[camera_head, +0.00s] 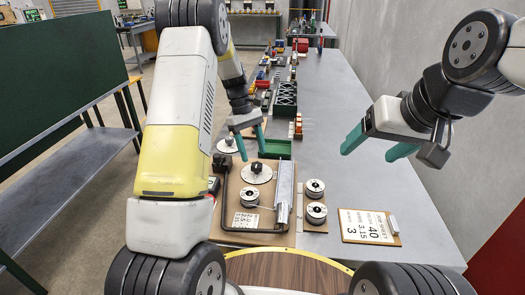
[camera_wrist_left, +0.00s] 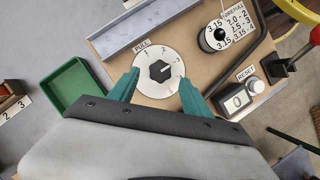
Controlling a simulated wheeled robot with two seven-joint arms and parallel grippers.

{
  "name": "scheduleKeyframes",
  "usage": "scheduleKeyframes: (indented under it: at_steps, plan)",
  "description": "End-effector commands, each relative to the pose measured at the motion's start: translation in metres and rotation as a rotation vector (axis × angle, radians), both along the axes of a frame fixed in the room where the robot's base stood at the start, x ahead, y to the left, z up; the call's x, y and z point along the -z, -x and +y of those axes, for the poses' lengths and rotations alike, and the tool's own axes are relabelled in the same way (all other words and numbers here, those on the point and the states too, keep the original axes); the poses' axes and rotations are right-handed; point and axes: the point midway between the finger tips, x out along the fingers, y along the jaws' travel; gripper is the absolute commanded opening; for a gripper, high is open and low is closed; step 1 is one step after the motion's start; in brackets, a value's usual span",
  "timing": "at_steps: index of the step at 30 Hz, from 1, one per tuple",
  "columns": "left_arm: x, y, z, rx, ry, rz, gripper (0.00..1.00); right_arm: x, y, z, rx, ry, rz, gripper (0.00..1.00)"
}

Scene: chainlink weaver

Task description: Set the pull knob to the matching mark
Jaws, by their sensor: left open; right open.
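The pull knob (camera_wrist_left: 160,70) is a black knob on a white round dial labelled PULL (camera_wrist_left: 142,43). Marks 1, 2 and 3 show around its upper and right side; I cannot clearly read where the pointer stands. The knob also shows in the head view (camera_head: 257,168) on the tan board. My left gripper (camera_wrist_left: 158,79) is open, its teal fingers either side of the dial in the wrist view; in the head view (camera_head: 251,154) it hangs above the dial, apparently not touching. My right gripper (camera_head: 367,155) is open and empty over the table at right.
A card (camera_head: 368,226) reads 40, 3.15 and 3. A wire/pull chart (camera_wrist_left: 236,20) stands beside a second dial (camera_wrist_left: 211,46) marked 3.15. A metal bar (camera_wrist_left: 150,26), a reset counter (camera_wrist_left: 238,98) and a green tray (camera_wrist_left: 76,88) lie close.

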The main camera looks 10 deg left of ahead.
Motion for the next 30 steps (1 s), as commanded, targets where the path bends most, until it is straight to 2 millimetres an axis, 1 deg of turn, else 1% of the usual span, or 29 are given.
scheduleKeyframes:
  at_steps: [1,3,6,9,18,20,21,23,24,26,27,30]
  plan:
    - [0.008,0.003,-0.003,0.002,0.0,0.003,0.57,0.0,0.0,0.0,0.0,0.0,0.0,0.76]
    - [0.018,0.006,-0.006,0.002,0.0,0.002,0.57,0.0,0.0,0.0,0.0,0.0,0.0,0.76]
    - [0.029,0.009,-0.009,0.002,0.001,0.001,0.57,0.0,0.0,0.0,0.0,0.0,0.0,0.76]
    - [0.036,0.011,-0.011,0.001,0.0,0.0,0.57,0.0,0.0,0.0,0.0,0.0,0.0,0.76]
    - [0.038,0.011,-0.012,0.001,0.0,-0.002,0.57,0.0,0.0,0.0,0.0,0.0,0.0,0.76]
    - [0.038,0.011,-0.012,0.001,0.0,-0.002,0.47,0.0,0.0,0.0,0.0,0.0,0.0,0.76]
    - [0.038,0.011,-0.012,0.001,0.0,-0.002,0.39,0.0,0.0,0.0,0.0,0.0,0.0,0.76]
    - [0.038,0.011,-0.011,0.001,0.0,-0.002,0.27,0.0,0.0,0.0,0.0,0.0,0.0,0.76]
    - [0.038,0.011,-0.011,0.001,0.0,-0.002,0.2,0.0,0.0,0.0,0.0,0.0,0.0,0.76]
    - [0.038,0.011,-0.011,0.001,0.0,-0.002,0.08,0.0,0.0,0.0,0.0,0.0,0.0,0.76]
    - [0.038,0.011,-0.011,0.001,0.0,-0.002,0.0,0.0,0.0,0.0,0.0,0.0,0.0,0.76]
    - [0.038,0.011,-0.011,0.002,0.001,-0.002,0.0,0.0,0.0,0.0,0.0,0.0,0.0,0.76]
